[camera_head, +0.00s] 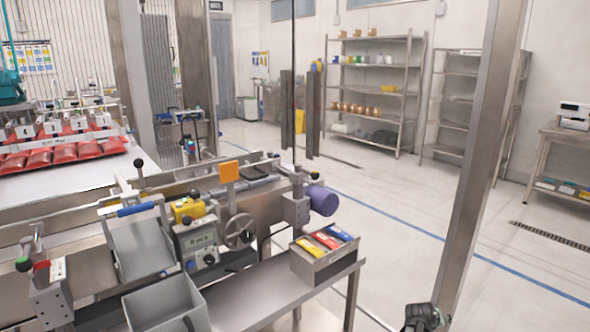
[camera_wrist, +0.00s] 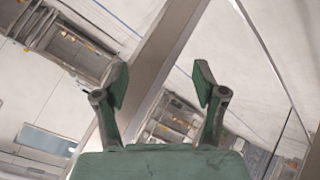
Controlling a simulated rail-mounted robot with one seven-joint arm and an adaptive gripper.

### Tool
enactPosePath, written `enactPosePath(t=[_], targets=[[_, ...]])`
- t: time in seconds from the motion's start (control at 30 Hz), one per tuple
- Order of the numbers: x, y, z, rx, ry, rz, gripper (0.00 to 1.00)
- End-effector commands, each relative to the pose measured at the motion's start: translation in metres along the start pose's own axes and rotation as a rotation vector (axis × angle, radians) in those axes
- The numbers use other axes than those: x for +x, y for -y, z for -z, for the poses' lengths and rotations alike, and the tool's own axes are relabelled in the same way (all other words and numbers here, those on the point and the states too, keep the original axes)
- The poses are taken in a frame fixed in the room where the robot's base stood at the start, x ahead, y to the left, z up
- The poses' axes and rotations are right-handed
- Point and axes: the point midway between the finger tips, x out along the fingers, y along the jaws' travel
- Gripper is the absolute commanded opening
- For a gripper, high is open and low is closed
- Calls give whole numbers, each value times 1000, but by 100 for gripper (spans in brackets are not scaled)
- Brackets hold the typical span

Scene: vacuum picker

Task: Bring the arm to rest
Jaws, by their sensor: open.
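My gripper (camera_wrist: 161,84) shows in the wrist view with its two green-padded fingers spread wide apart and nothing between them. Behind the fingers are a steel post, tilted in this view, and the pale room. In the head view a dark part of my arm's end (camera_head: 425,317) shows at the bottom edge, right of the centre. Its fingers cannot be made out there. It appears clear of the machine and the bench, and the rest of the arm is out of the picture.
A steel post (camera_head: 478,160) rises close to my arm's end in the head view. A machine with a handwheel (camera_head: 240,231) and a bench with a box of coloured packets (camera_head: 325,258) stand left. Shelving (camera_head: 372,92) lines the back; open floor (camera_head: 400,210) lies between.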

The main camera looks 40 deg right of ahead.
Motion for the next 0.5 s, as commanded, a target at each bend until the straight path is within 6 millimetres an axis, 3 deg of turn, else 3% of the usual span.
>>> enactPosePath(t=[0.17, 0.27, 0.4, 0.5], targets=[[-23, 98, -14, -61, 65, 131, 70], [-44, 163, -32, -110, 119, 217, 70], [-80, 243, -68, -188, 202, 323, 70], [-109, 292, -100, -251, 267, 389, 70]])
